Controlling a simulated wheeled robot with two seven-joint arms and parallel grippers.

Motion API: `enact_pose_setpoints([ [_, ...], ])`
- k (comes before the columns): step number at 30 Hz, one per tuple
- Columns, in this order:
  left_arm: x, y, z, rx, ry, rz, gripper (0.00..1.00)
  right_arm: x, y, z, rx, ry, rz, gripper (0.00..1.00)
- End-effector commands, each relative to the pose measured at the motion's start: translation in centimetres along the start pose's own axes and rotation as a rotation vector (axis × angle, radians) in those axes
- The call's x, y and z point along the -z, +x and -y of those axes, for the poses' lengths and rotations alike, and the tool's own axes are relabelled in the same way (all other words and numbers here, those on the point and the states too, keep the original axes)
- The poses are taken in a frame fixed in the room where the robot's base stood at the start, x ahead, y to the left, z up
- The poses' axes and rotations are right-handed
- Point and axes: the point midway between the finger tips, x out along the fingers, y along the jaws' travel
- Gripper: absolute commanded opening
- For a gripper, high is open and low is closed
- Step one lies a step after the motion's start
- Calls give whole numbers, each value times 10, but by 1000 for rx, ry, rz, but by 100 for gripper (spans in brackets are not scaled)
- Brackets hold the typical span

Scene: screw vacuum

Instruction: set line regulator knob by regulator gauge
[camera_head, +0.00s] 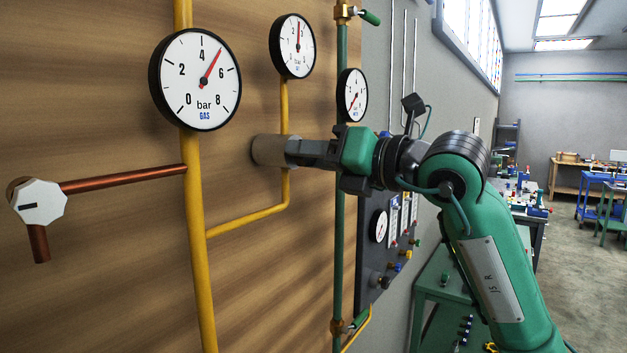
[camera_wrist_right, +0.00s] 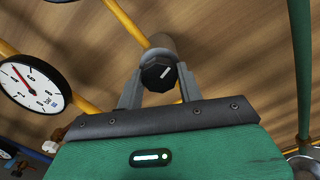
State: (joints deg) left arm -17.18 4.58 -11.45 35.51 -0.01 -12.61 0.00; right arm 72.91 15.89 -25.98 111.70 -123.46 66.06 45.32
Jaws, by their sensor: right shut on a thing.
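The line regulator is a grey-brown cylinder (camera_head: 268,150) on the yellow pipe of the wooden panel. Its dark knob (camera_wrist_right: 158,72) with a white mark shows in the right wrist view. My right gripper (camera_head: 296,152) is shut on the knob, one finger on each side. In the head view the fingers hide the knob's face. The small dial (camera_head: 292,46) above the regulator has its needle about straight up; it looks like the regulator gauge. The large GAS bar gauge (camera_head: 196,79) reads about 5. A gauge also shows in the wrist view (camera_wrist_right: 33,86). My left gripper is out of view.
A white octagonal knob (camera_head: 38,202) sits on a copper pipe at the left. A third gauge (camera_head: 352,95) is on the green pipe (camera_head: 340,220) behind my right wrist. A dark control panel (camera_head: 386,245) lies below my right arm.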

Motion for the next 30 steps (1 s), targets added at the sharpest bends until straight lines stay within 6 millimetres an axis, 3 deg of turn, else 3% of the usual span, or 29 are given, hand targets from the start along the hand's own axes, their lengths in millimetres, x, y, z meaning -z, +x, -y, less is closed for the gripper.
enact_pose_setpoints([
  [1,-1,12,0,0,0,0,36,4,0,2,-3,43,4,14],
  [12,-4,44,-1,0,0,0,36,2,0,1,-1,365,4,14],
  [30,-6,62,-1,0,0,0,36,-2,0,-1,0,597,4,14],
])
